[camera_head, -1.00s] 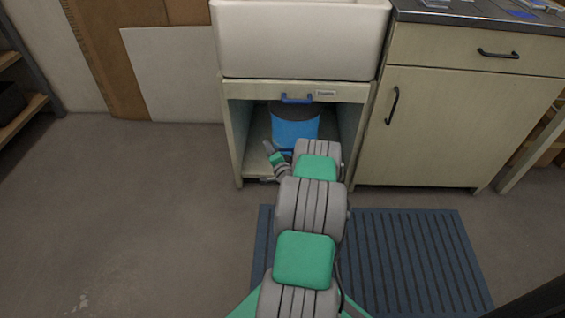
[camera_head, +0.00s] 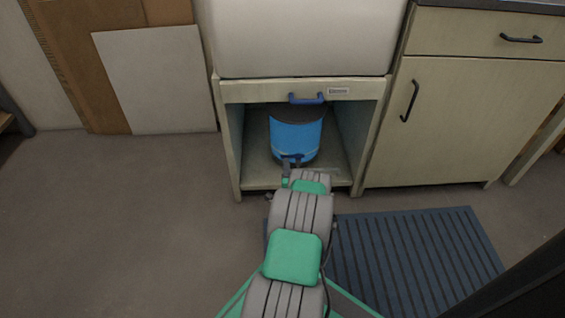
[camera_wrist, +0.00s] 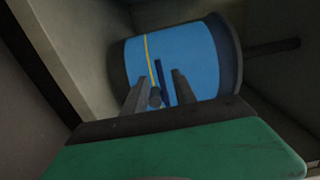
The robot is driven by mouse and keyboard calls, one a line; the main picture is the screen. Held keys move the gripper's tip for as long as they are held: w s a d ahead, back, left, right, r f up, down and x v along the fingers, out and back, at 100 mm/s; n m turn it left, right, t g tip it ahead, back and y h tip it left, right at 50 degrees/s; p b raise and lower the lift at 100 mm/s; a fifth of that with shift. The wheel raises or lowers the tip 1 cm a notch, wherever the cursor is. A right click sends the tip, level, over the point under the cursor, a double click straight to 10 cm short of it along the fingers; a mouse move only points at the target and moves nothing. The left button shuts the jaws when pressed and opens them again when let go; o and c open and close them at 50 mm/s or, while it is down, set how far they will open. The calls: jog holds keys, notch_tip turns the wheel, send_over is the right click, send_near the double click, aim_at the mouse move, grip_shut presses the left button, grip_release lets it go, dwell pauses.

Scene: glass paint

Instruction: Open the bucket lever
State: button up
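A blue bucket (camera_head: 296,132) with a dark top and a yellow line stands inside the open cabinet under the sink. In the wrist view the bucket (camera_wrist: 185,60) looks tilted. A dark blue lever (camera_wrist: 162,78) sticks out from its side, with a small grey round end beside it. In the head view my gripper (camera_head: 291,166) is low at the bucket's front, partly hidden by my wrist. In the wrist view my gripper (camera_wrist: 159,80) is open, with one finger on each side of the lever. I cannot tell whether either finger touches it.
The cabinet's rail (camera_head: 260,93) with a blue handle (camera_head: 307,98) runs above the opening. Side walls close in left and right of the bucket. A dark pipe (camera_wrist: 272,47) shows behind the bucket in the wrist view. A blue ribbed mat (camera_head: 415,255) lies at the right.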

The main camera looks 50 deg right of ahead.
aim_at(291, 157)
jog(key=b+x, duration=0.1)
jog(key=x, duration=0.3)
jog(key=shift+c, duration=0.4)
grip_shut()
dwell(1.0)
